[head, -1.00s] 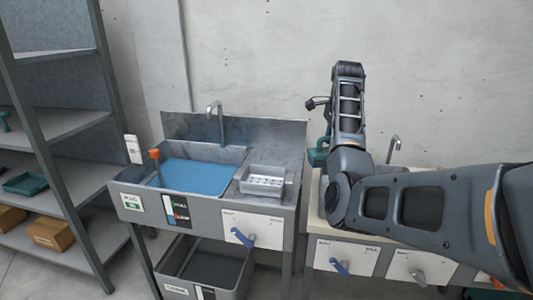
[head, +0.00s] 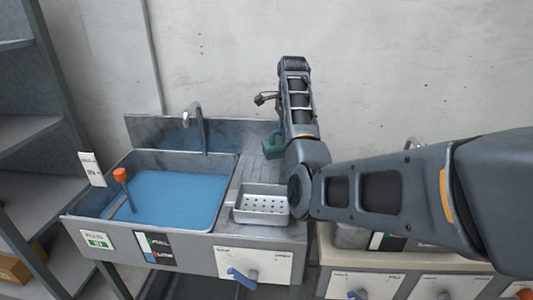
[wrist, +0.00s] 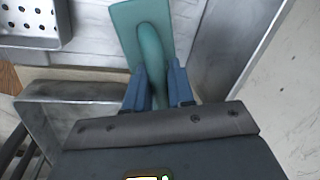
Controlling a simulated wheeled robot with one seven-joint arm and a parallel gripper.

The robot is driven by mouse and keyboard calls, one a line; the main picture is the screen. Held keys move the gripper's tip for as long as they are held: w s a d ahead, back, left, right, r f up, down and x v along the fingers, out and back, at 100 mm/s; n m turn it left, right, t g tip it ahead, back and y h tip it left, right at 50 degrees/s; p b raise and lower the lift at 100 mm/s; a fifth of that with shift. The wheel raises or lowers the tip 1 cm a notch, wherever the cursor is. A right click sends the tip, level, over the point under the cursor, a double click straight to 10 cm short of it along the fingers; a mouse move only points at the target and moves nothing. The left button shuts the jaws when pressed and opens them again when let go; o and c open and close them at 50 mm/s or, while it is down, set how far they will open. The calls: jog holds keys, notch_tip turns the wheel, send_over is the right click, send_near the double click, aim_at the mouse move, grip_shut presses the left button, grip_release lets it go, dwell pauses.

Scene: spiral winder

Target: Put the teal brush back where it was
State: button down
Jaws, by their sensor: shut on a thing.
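The teal brush (wrist: 150,45) has a flat rectangular body with a raised, rounded handle. My gripper (wrist: 158,82) is shut on its handle, with one blue finger on each side. In the head view part of the brush (head: 272,143) shows just left of my wrist, in front of the ribbed drainboard (head: 245,176) of the left sink unit. In the wrist view the brush is over a pale metal surface. I cannot tell whether it touches that surface. The gripper's fingers are hidden in the head view.
A perforated metal tray (head: 262,203) stands on the drainboard; its corner also shows in the wrist view (wrist: 30,20). Left of it is a basin of blue liquid (head: 180,198) with an orange-topped stick (head: 123,185). A tap (head: 195,125) rises behind. Shelves (head: 25,135) stand at the left.

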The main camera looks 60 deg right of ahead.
aim_at(267, 143)
jog(key=w+a+f, duration=0.2)
jog(key=w, duration=0.1)
jog(key=w+a+f, duration=0.1)
jog(key=shift+w+a+f+p, duration=0.15)
jog(key=shift+w+f+p, duration=0.15)
jog(key=shift+p, duration=0.1)
jog(key=shift+f+p, duration=0.35)
jog(key=shift+f, duration=1.6)
jog(key=c, duration=1)
grip_release()
jog(key=shift+f, duration=0.1)
jog(key=shift+o, duration=0.2)
jog(key=r, duration=0.4)
jog(key=s+a+r+b, duration=0.1)
jog(key=r, duration=0.7)
jog(key=shift+s+a+b, duration=0.3)
jog(key=shift+s+a, duration=0.05)
jog(key=shift+a, duration=0.05)
